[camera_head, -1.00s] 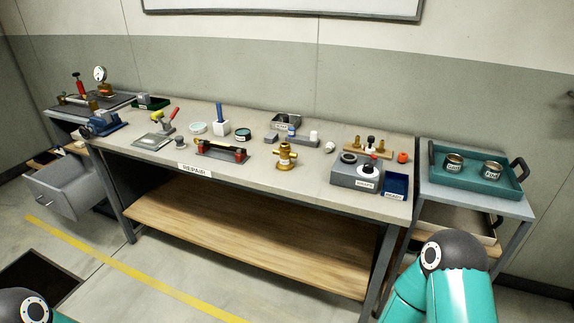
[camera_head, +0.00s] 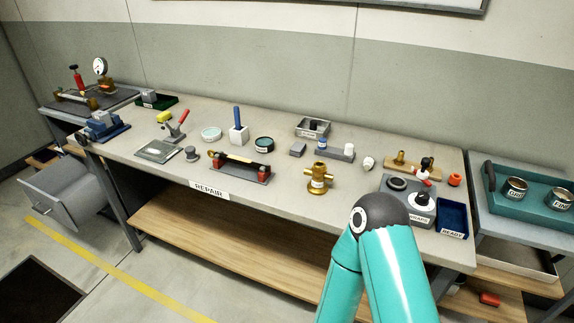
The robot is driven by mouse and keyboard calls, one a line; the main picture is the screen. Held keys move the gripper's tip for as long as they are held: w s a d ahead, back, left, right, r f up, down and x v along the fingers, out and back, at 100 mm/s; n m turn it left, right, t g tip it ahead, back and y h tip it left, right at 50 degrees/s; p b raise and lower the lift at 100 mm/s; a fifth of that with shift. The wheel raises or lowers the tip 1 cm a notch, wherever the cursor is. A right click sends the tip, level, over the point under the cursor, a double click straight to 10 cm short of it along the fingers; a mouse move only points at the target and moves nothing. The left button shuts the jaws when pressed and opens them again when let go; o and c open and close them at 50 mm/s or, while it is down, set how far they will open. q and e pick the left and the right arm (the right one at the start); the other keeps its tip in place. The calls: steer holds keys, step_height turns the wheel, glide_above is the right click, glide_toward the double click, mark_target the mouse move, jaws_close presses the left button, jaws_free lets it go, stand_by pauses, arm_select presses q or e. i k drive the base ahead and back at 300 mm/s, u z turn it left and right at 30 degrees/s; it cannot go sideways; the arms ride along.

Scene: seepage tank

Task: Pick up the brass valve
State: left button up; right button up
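The brass valve (camera_head: 318,179) stands upright near the front edge of the repair bench, right of the centre of the view. It has a flanged base and a light band around its body. A teal arm link of mine with a dark joint cap rises from the bottom, just right of and in front of the valve. The valve itself shows in full and nothing touches it. Neither of my grippers shows in this view.
The grey bench (camera_head: 282,200) carries a red-ended fixture (camera_head: 241,167) left of the valve. A grey block with round parts (camera_head: 408,198) and a blue READY bin (camera_head: 452,217) lie to its right. A teal tray (camera_head: 530,200) stands on the right-hand table. Several small items sit behind the valve.

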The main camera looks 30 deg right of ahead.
mark_target(317, 185)
steer(key=z, duration=0.05)
steer(key=i, duration=0.85)
steer(key=z, duration=0.6)
